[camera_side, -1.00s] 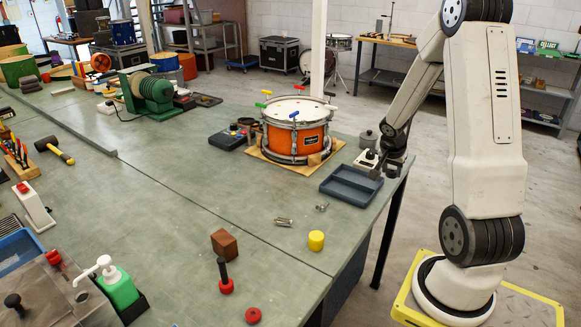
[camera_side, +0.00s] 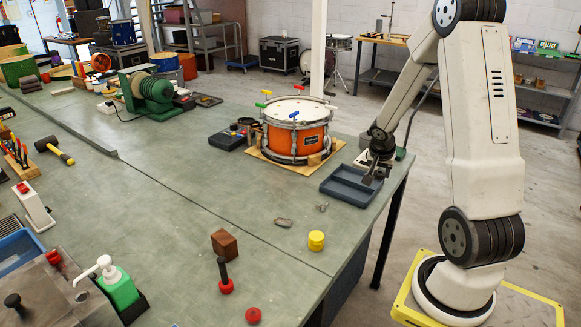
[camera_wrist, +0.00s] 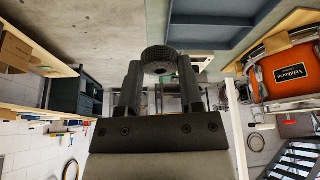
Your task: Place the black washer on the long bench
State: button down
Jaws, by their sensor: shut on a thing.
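The black washer (camera_wrist: 159,53) is a thick dark ring in the wrist view, gripped between the two fingers of my gripper (camera_wrist: 160,82). In the side view my gripper (camera_side: 373,177) is low at the right end of the long bench (camera_side: 190,195), over or beside the right part of the blue-grey tray (camera_side: 342,190). The washer is too small and dark there to tell from the fingertips. The bench has a broad green top.
An orange drum (camera_side: 296,140) stands on a wooden board left of the tray. Bare bench top lies left of the tray.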

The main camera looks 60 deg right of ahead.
jog(key=w+a+f+n+t, duration=0.1)
jog(key=w+a+n+t, duration=0.1)
jog(key=w+a+n, duration=0.5)
jog(key=n+t+y, duration=0.1)
jog(key=n+y, duration=0.5)
jog(key=n, duration=0.8)
send_over(271, 273)
jog(key=s, duration=0.1)
notch_tip(271, 273, down, 4)
jog(key=shift+s+d+r, duration=0.1)
jog(key=shift+d+r, duration=0.05)
jog(key=shift+f, duration=2)
jog(key=shift+f, duration=0.1)
jog(key=shift+f, duration=1.9)
jog(key=shift+f, duration=0.1)
